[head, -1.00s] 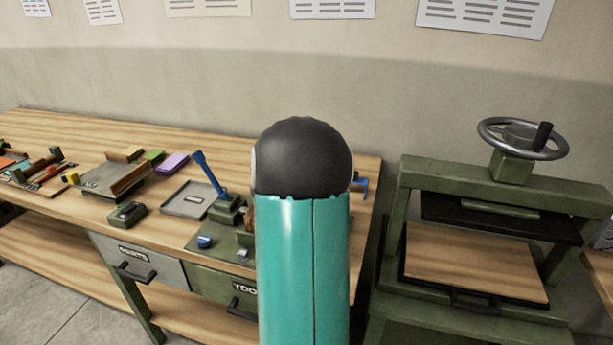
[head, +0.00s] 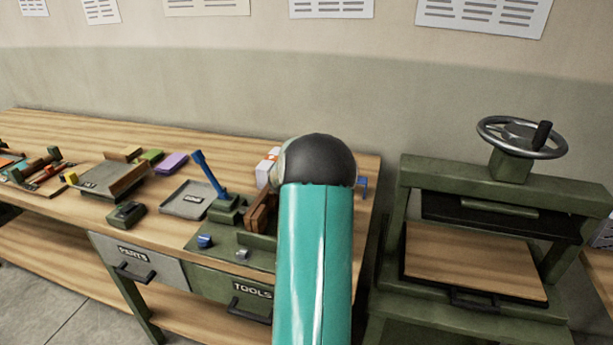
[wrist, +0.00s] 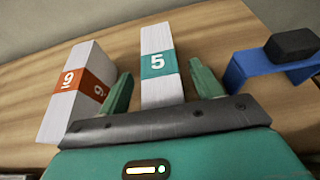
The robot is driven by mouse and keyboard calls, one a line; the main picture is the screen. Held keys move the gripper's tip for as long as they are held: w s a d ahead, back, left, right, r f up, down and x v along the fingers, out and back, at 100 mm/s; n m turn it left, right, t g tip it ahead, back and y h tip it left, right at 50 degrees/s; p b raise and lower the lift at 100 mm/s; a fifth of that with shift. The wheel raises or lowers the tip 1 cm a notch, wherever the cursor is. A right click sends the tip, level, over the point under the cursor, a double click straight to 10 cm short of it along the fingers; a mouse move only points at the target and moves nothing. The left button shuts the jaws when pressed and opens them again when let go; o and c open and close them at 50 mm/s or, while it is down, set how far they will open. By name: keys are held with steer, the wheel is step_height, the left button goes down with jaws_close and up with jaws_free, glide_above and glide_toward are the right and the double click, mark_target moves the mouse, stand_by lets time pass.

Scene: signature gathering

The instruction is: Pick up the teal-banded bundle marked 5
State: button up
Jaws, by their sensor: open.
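The teal-banded bundle marked 5 (wrist: 158,64) is a white block of paper with a teal band, lying on the wooden bench in the wrist view. My gripper (wrist: 161,85) is open, with one green finger on each side of the bundle's near part. A gap shows between the bundle and each finger; I cannot tell how low the fingers are. The near end of the bundle is hidden behind the gripper's dark bar. In the head view my arm covers the teal-banded bundle and the gripper.
An orange-banded bundle marked 9 (wrist: 80,92) stands just left of the left finger. A blue piece with a black block (wrist: 291,45) is to the right. In the head view, a blue-handled tool (head: 209,175) and trays sit left of my arm; a green press (head: 500,200) stands right.

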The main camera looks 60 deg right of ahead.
steer(key=shift+c, duration=0.4)
steer(key=c, duration=1.1)
steer(key=shift+c, duration=0.7)
steer(key=shift+r, duration=0.15)
